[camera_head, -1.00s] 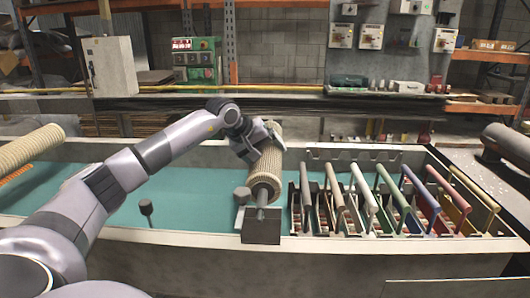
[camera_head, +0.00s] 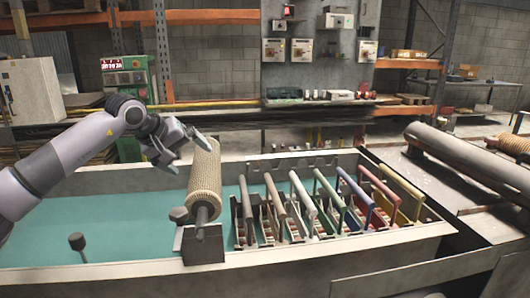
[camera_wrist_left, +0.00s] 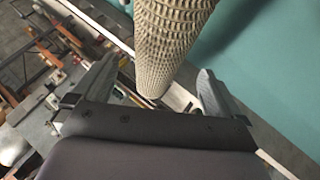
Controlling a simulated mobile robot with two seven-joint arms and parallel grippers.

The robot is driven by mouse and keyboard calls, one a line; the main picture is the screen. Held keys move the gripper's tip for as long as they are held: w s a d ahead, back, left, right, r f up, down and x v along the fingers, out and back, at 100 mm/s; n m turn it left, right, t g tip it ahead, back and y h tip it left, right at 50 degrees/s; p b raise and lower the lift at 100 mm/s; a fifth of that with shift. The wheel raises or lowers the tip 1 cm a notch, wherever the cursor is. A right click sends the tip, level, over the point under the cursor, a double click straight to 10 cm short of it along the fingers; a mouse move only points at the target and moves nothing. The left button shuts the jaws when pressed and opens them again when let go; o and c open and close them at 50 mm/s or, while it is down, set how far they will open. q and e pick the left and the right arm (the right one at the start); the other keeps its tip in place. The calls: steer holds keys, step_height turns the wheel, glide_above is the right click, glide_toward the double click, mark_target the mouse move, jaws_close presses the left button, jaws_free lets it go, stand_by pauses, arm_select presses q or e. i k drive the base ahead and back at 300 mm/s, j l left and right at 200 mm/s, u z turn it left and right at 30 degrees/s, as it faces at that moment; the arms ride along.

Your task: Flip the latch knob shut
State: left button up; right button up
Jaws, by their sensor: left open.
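The beige mesh tube (camera_head: 205,178) lies lengthwise over the green bed, its near end at a dark grey bracket (camera_head: 203,245) on the front rail. A grey round knob (camera_head: 179,214) stands upright just left of that bracket. A second grey knob (camera_head: 77,241) on a short stem stands further left along the rail. My left gripper (camera_head: 188,153) is open at the upper left of the tube, well behind the knobs. In the left wrist view one end of the mesh tube (camera_wrist_left: 165,40) shows between and beyond the spread fingers (camera_wrist_left: 158,82); neither knob shows there.
A row of coloured-handled frames (camera_head: 318,205) fills the bed right of the tube. A dark roller (camera_head: 465,155) lies at the far right. The green bed (camera_head: 120,215) left of the tube is mostly clear.

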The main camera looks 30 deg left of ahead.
mark_target(178, 215)
steer(key=k, duration=1)
